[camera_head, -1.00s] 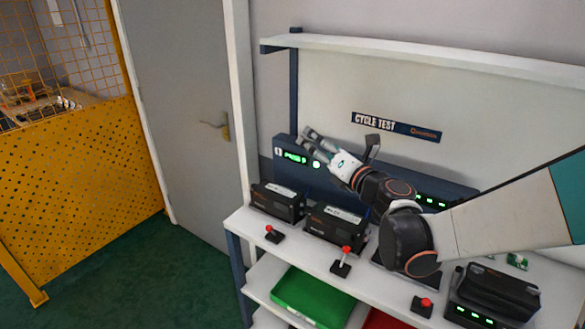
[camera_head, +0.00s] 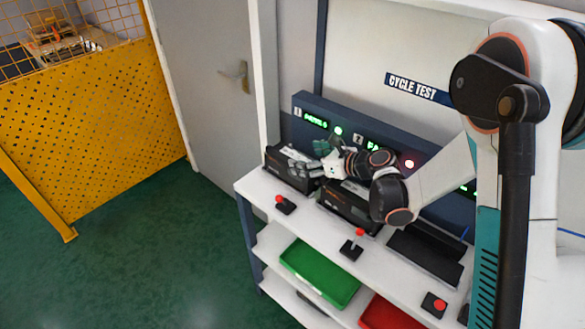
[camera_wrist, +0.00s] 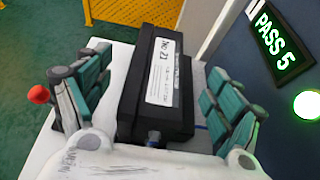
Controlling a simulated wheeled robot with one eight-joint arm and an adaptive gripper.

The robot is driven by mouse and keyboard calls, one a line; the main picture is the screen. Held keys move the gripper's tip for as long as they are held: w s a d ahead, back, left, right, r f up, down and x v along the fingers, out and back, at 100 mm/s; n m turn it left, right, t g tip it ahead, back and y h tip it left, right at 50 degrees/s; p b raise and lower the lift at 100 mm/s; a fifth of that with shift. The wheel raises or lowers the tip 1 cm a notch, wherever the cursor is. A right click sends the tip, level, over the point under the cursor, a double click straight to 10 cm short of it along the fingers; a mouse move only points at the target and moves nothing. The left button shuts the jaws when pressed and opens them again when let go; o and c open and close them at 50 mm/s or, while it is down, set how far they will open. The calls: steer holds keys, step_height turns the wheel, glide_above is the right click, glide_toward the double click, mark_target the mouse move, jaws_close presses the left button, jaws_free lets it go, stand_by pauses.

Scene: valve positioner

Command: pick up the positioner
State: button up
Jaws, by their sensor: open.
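The positioner, a black box with a white label, sits on the shelf top at the far left end of the bench in the head view (camera_head: 284,172). In the wrist view the positioner (camera_wrist: 155,118) lies between the two finger sets, its label facing up and a round fitting at its near end. My gripper (camera_wrist: 155,78) is open, with one set of green and grey fingers on each side of the box and visible gaps to it. In the head view my gripper (camera_head: 305,160) is over this box and partly hides it.
A second black box (camera_head: 345,208) stands to the right, partly behind my arm. A blue display panel (camera_head: 300,105) with green readouts runs behind; the wrist view reads PASS 5 (camera_wrist: 283,42). Red-knobbed levers (camera_head: 285,204) line the front edge. A green bin (camera_head: 320,272) is below.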

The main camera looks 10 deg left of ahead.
mark_target(291, 155)
steer(key=b+x, duration=0.2)
steer(key=x, duration=0.5)
steer(key=shift+a, duration=0.1)
steer(key=shift+s, duration=0.1)
jaws_close()
steer(key=shift+r, duration=0.1)
